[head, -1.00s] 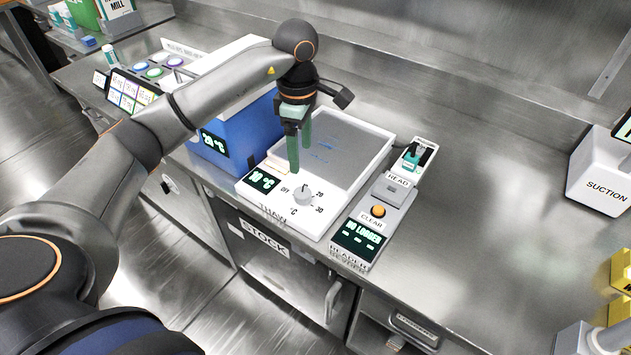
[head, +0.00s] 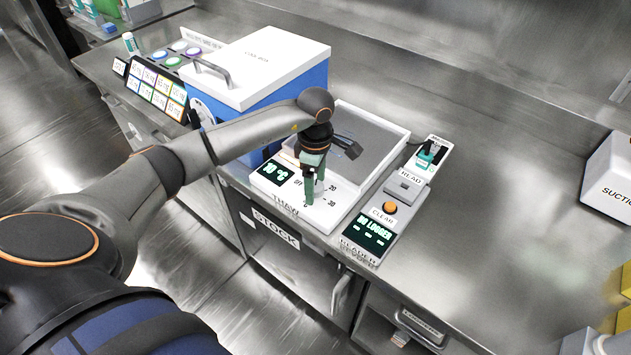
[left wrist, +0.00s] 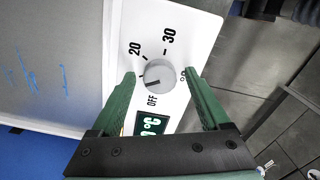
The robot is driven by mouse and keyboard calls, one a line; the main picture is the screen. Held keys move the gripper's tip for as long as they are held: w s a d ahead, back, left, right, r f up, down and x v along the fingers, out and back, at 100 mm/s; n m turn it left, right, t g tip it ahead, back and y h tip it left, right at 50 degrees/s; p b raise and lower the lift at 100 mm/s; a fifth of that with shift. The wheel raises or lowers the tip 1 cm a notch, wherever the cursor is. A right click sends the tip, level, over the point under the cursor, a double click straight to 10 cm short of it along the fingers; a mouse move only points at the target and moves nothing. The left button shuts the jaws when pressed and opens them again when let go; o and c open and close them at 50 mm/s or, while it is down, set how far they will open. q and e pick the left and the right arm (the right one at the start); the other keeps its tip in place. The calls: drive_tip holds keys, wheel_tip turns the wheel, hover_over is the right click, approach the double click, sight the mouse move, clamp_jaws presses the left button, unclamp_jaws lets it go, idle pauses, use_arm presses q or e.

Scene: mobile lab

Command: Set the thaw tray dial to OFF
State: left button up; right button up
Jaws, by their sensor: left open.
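The thaw tray (head: 392,153) is a white unit with a grey plate, and its front panel carries a display (head: 274,173) and printed OFF, 20 and 30 marks. The grey round dial (left wrist: 158,75) shows in the left wrist view. Its dark pointer line slants to the lower left, on the side of the OFF label; the exact setting is hard to tell. My left gripper (head: 313,193) is open, pointing down at the panel. In the left wrist view its green fingers (left wrist: 160,82) stand on either side of the dial, with gaps visible. The fingers mostly hide the dial in the head view.
A blue cool box (head: 292,85) with a white lid stands left of the tray. The reader device (head: 372,232) with an orange button sits close on the right. A suction unit (head: 610,178) stands far right. Open steel counter lies between.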

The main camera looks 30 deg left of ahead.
use_arm(q)
clamp_jaws()
idle(0.5)
drive_tip(key=shift+n, duration=0.3)
drive_tip(key=n, duration=1.1)
drive_tip(key=shift+n, duration=0.3)
idle(0.4)
unclamp_jaws()
